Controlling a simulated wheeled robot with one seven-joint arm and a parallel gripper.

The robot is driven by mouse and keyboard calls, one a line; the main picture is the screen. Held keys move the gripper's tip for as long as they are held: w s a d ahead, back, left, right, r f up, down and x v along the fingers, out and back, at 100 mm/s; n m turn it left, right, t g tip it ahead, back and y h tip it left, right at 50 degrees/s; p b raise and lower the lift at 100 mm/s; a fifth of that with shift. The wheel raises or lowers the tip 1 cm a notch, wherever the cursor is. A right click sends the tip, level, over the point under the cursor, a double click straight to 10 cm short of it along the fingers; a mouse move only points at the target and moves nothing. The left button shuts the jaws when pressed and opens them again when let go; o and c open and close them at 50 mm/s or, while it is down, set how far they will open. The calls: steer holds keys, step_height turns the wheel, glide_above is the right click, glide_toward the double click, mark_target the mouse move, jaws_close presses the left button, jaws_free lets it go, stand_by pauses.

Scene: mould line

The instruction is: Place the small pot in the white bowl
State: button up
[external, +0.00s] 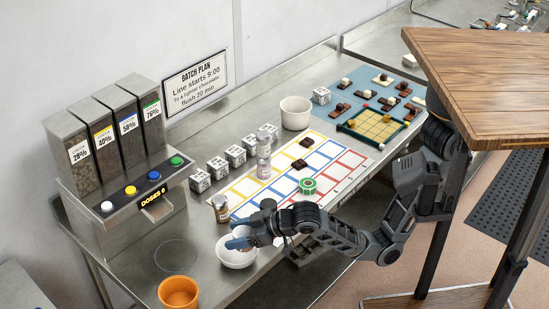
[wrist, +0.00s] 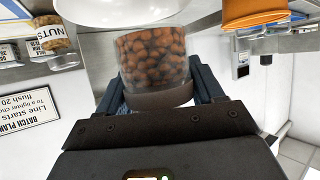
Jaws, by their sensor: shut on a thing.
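The white bowl (wrist: 120,12) shows at the top of the wrist view, close beyond the pot. In the external view my gripper (external: 240,240) is right over the white bowl (external: 238,262) near the table's front edge and covers part of it. The pot is mostly hidden there, and I cannot tell whether it touches the bowl.
An orange bowl (external: 178,292) stands left of the white bowl. A corked nuts jar (external: 221,208) stands behind it. The dispenser (external: 120,150) is at the left. A white pot (external: 295,113), printed cubes (external: 217,168) and a coloured grid mat (external: 320,155) are farther back.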

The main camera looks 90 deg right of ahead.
steer(key=shift+f, duration=0.9)
steer(key=shift+f, duration=0.4)
steer(key=shift+f, duration=0.2)
steer(key=o, duration=1.1)
steer(key=shift+r, duration=0.25)
steer(key=v, duration=1.2)
steer(key=shift+r, duration=0.4)
